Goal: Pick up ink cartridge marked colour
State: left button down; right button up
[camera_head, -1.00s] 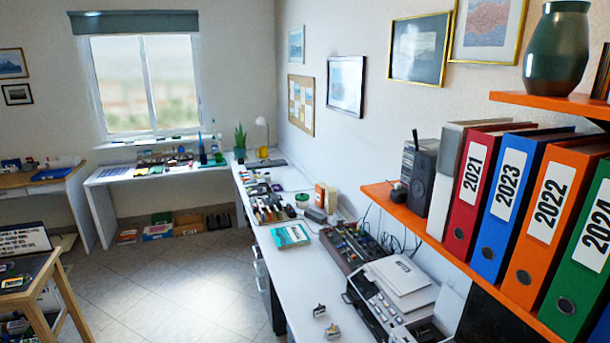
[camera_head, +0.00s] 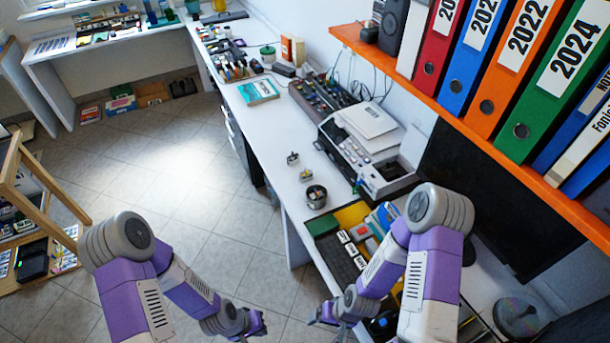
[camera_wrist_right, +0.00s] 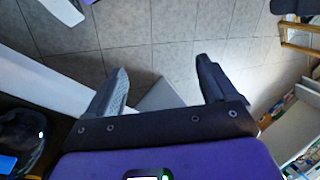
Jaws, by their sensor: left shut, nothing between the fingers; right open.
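Two small light-and-dark blocks, possibly ink cartridges, lie on the white desk in front of the printer in the head view: one (camera_head: 292,158) and, nearer, another (camera_head: 305,175). Their markings are too small to read. My left gripper (camera_head: 257,323) is low in the head view, shut and empty, over the floor left of the desk. My right gripper (camera_head: 318,315) is near the desk's front edge, below both blocks in the picture.
The printer (camera_head: 362,138) stands right of the blocks. A dark cup (camera_head: 316,196) stands just nearer than them, then a yellow tray (camera_head: 352,215) with several boxes. A teal box (camera_head: 258,91) lies farther back. The orange shelf (camera_head: 480,138) with binders overhangs the right side.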

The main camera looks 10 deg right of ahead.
aim_at(308, 174)
jog(key=u, duration=1.25)
jog(key=i, duration=2)
jog(key=z, duration=3)
